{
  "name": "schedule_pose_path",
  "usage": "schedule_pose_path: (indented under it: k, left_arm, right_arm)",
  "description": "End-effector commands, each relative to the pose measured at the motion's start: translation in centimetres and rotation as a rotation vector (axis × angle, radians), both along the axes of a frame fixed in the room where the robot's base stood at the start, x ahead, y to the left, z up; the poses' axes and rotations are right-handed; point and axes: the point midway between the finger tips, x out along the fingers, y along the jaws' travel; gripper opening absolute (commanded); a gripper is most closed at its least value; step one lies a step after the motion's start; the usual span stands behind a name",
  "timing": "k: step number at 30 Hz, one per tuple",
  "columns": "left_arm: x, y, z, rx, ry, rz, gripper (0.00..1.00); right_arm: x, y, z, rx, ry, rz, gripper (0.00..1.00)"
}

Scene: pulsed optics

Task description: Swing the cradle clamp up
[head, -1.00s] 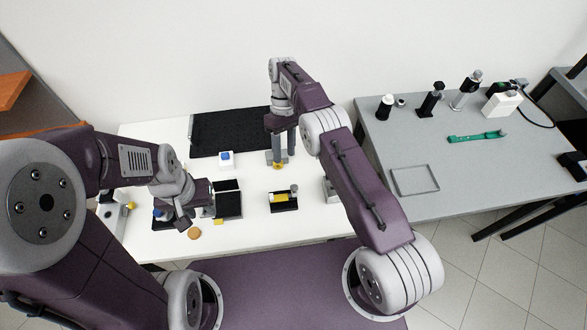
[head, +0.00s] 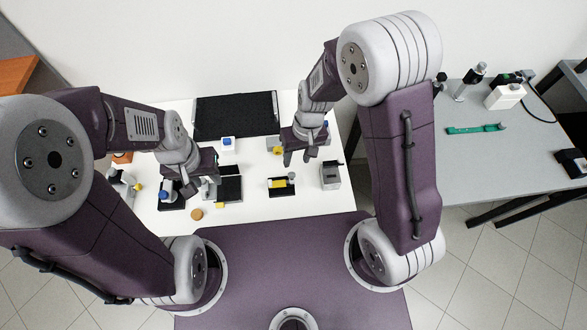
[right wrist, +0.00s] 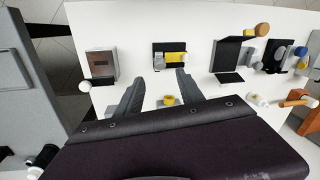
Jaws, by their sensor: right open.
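A black cradle (head: 277,192) sits near the middle of the white table, with a yellow cylinder (head: 277,183) in it and a small grey clamp part (head: 291,177) at its right end. In the right wrist view the cradle (right wrist: 158,47) is beyond my fingertips, with the yellow cylinder (right wrist: 175,57) and the grey clamp part (right wrist: 159,62) towards me. My right gripper (head: 297,158) is open and empty, above and behind the cradle; its two fingers (right wrist: 157,77) are spread apart. My left gripper (head: 203,193) is at the table's left, its fingertips partly hidden.
A grey box (head: 330,176) stands right of the cradle. A black-topped block (head: 229,189) and a tan disc (head: 196,214) are to its left. A black board (head: 236,115) lies at the back, with a blue-topped white block (head: 228,145) before it. A grey side table (head: 470,170) is at the right.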

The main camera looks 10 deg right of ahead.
Motion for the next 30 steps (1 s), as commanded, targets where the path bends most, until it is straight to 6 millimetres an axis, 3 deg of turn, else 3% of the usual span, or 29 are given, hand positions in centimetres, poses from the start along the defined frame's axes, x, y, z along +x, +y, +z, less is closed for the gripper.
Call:
schedule_pose_path:
  k: [13,18,25,30]
  left_arm:
    - [0.0,0.0,-0.9,0.0,0.0,0.0,0.36]
    - [0.0,0.0,-1.1,0.0,0.0,0.0,0.36]
    - [0.0,0.0,-1.1,0.0,0.0,0.0,0.36]
    - [0.0,0.0,-1.1,0.0,0.0,0.0,0.36]
  right_arm:
    - [-0.3,1.1,-7.9,-0.002,0.005,0.001,0.45]
    - [-0.3,1.3,-9.1,-0.002,0.002,-0.001,0.45]
    - [-0.3,1.3,-9.1,-0.001,0.002,0.0,0.45]
    - [-0.3,1.3,-9.1,-0.001,0.002,0.0,0.0]
